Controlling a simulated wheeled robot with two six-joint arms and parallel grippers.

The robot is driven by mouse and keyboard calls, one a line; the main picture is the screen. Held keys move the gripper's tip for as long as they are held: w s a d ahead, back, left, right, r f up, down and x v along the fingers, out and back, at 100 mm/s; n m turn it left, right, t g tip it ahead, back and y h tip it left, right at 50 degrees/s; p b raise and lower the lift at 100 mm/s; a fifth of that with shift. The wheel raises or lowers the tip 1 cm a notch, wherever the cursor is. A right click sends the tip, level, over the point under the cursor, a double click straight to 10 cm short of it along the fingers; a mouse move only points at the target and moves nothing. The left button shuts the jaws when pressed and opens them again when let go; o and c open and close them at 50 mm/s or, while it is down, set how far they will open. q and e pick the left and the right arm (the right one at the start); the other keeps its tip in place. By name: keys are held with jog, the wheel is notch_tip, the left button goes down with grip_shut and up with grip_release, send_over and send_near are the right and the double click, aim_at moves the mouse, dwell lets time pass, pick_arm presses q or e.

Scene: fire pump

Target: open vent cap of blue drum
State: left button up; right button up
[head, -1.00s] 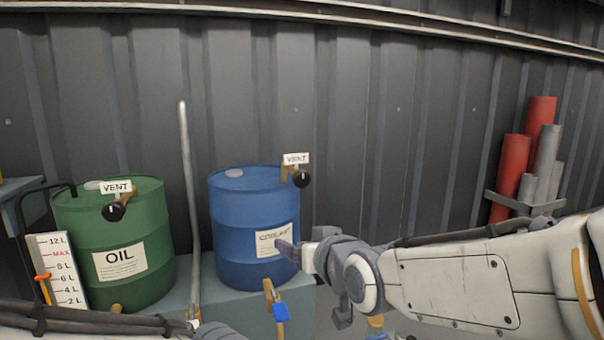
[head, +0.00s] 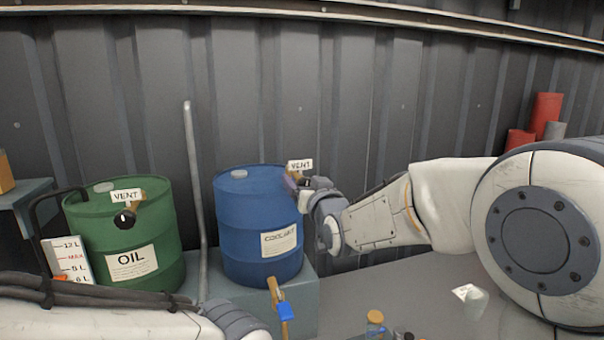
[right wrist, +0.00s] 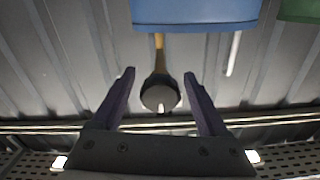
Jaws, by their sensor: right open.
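The blue drum (head: 245,225) with a coolant label stands on a grey-green plinth. Its vent sign (head: 300,165) shows at its upper right edge. My right gripper (head: 292,184) is at that edge, just below the sign, and covers most of the vent cap in the head view. In the right wrist view the dark round vent cap (right wrist: 160,97) on its brass pipe lies between the two open purple fingers (right wrist: 160,74), with a gap on each side. The drum's blue side (right wrist: 195,12) is at the top of that view. My left gripper is not in view.
A green oil drum (head: 125,235) with its own vent cap (head: 124,219) stands to the left. A grey pipe (head: 194,190) rises between the drums. A brass tap with a blue handle (head: 286,311) is at the plinth's front. A corrugated wall is behind.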

jog(key=shift+w+a, duration=0.1)
jog(key=shift+w, duration=0.2)
grip_shut()
